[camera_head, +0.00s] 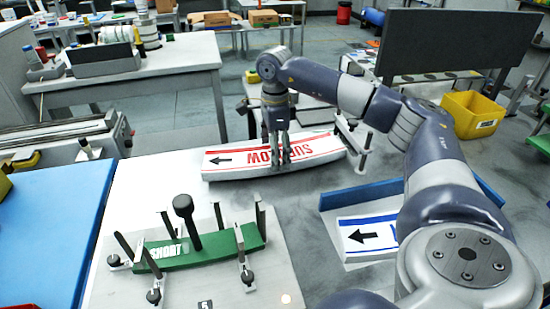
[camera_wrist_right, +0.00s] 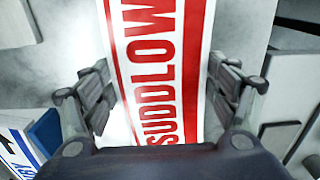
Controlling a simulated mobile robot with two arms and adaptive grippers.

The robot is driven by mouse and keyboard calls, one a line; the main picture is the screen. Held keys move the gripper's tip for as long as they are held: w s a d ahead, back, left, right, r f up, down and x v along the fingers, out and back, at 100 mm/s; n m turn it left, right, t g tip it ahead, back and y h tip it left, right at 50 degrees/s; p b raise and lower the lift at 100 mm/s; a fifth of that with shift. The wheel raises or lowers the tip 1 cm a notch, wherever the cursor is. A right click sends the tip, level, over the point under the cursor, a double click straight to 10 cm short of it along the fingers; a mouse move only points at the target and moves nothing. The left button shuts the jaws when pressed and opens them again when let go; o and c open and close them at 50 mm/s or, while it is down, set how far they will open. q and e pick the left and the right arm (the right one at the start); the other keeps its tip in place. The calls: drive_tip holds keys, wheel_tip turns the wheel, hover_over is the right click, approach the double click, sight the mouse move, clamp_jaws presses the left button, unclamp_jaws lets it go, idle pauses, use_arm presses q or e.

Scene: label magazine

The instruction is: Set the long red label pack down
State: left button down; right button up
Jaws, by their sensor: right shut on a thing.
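The long red label pack (camera_head: 235,161) is a white, slightly bowed stack with red stripes, red lettering and a black arrow pointing left. It lies across the far end of the white table (camera_head: 150,185); I cannot tell whether it touches the top. My right gripper (camera_head: 281,158) reaches down over its middle and is shut on it. In the right wrist view the pack (camera_wrist_right: 165,75) runs between the two fingers of the right gripper (camera_wrist_right: 165,100). My left gripper is not in view.
A green block marked SHORT (camera_head: 190,252) sits among upright posts on a metal plate (camera_head: 270,285) in front. A blue-striped pack (camera_head: 360,238) lies at right beside a blue wall (camera_head: 365,192). A yellow bin (camera_head: 470,115) and a dark screen (camera_head: 455,45) stand behind.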

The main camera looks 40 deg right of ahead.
drive_tip(key=shift+f, duration=0.65)
drive_tip(key=shift+f+b, duration=0.1)
drive_tip(key=shift+b, duration=0.2)
drive_tip(key=o, duration=1.6)
drive_tip(key=shift+c, duration=0.2)
wheel_tip(320, 180, up, 12)
